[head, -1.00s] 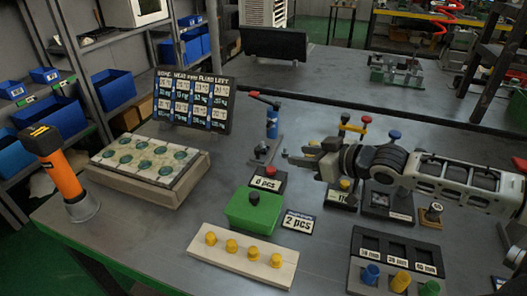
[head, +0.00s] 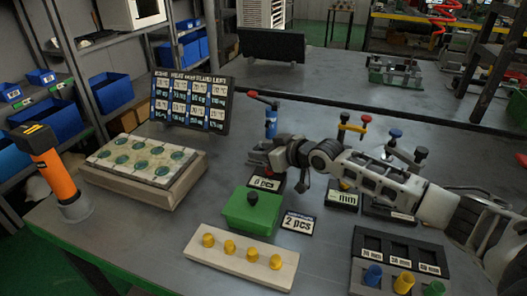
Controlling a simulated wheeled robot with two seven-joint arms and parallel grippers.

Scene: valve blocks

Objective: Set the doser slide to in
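I cannot tell for certain which part is the doser slide. A small grey metal fixture (head: 253,158) stands behind the "pcs" label plate, just in front of a blue upright cylinder (head: 271,124) with a red and black lever on top. My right gripper (head: 262,155) reaches in from the right, low over this fixture, and covers most of it. Its fingers blend with the grey metal, so I cannot tell whether they touch it or how far apart they are. My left gripper is not in view.
A green box (head: 252,212) with a black knob and a pale block with yellow pegs (head: 242,258) stand in front. A tray with green discs (head: 145,163) and an orange tool (head: 58,180) are at left. Lever valves (head: 354,127) stand behind my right arm.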

